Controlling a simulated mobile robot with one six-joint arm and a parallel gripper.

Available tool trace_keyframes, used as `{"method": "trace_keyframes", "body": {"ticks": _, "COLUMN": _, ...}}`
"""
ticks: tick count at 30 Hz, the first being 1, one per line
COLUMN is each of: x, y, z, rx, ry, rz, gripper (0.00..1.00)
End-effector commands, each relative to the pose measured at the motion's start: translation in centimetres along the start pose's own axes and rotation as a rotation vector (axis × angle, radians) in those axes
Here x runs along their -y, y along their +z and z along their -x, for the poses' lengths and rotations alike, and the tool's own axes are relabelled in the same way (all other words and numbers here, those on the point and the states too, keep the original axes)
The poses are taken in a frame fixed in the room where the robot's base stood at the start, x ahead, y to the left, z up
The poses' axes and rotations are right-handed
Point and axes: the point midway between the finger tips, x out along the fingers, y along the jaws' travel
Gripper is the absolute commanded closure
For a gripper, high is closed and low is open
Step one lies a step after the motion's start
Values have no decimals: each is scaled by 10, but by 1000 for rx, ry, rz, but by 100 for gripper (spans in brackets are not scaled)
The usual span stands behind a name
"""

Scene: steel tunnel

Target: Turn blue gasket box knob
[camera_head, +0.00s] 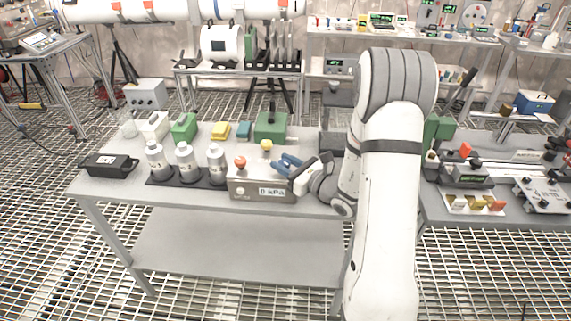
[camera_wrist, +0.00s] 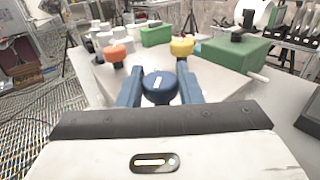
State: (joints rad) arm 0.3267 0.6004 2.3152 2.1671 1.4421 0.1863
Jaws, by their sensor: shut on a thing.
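A blue knob with a white mark (camera_wrist: 160,88) stands on top of the metal gasket box (camera_wrist: 202,84) in the wrist view. My gripper (camera_wrist: 158,84) is shut on the blue knob, one blue finger on each side of it. In the head view my gripper (camera_head: 287,166) reaches the right part of the box (camera_head: 245,187), and its fingers hide the blue knob. The box front has a display reading "0 kPa". An orange knob (camera_head: 240,162) and a yellow knob (camera_head: 266,146) also stand on the box.
Several grey-white bottles (camera_head: 184,160) stand on a dark tray left of the box. A green box (camera_head: 270,127) is behind it. A black case (camera_head: 108,165) lies at the table's left end. The front strip of the table (camera_head: 170,198) is clear.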

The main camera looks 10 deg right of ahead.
Motion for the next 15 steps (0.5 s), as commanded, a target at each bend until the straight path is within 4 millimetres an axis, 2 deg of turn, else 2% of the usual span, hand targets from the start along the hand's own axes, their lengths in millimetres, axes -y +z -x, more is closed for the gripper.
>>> {"method": "trace_keyframes", "body": {"ticks": 15, "x": 1, "y": 0, "z": -1, "rx": 1, "ry": 416, "rz": 2, "gripper": 91}}
